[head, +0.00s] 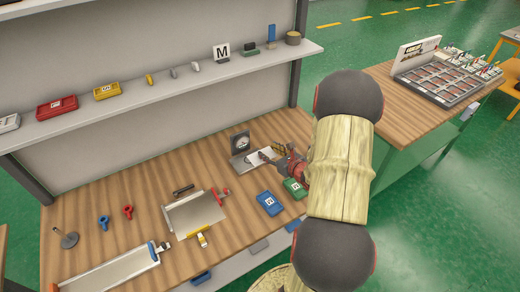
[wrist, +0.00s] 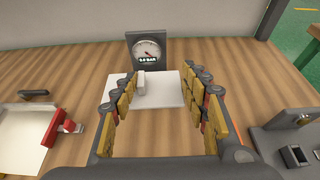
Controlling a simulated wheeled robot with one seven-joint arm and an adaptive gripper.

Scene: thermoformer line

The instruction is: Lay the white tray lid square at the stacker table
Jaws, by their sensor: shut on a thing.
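The white tray lid (head: 259,157) is a small flat pale piece at the tips of my gripper (head: 272,154) in the head view. It lies over or just above a grey plate (head: 237,166) in front of a dial gauge (head: 240,142). In the wrist view my gripper (wrist: 162,108) has its fingers spread to either side of a flat pale plate (wrist: 165,92) with a small white block (wrist: 141,83) on it. The finger contacts are partly hidden, and I cannot tell whether the lid touches the surface below. No label marks the stacker table.
A metal tray with red and yellow clamps (head: 195,214) lies left of the gauge. Blue (head: 269,203) and green (head: 294,187) boxes sit near the front edge. A shelf (head: 160,92) with small items runs along the back. Bare wood lies between gauge and tray.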

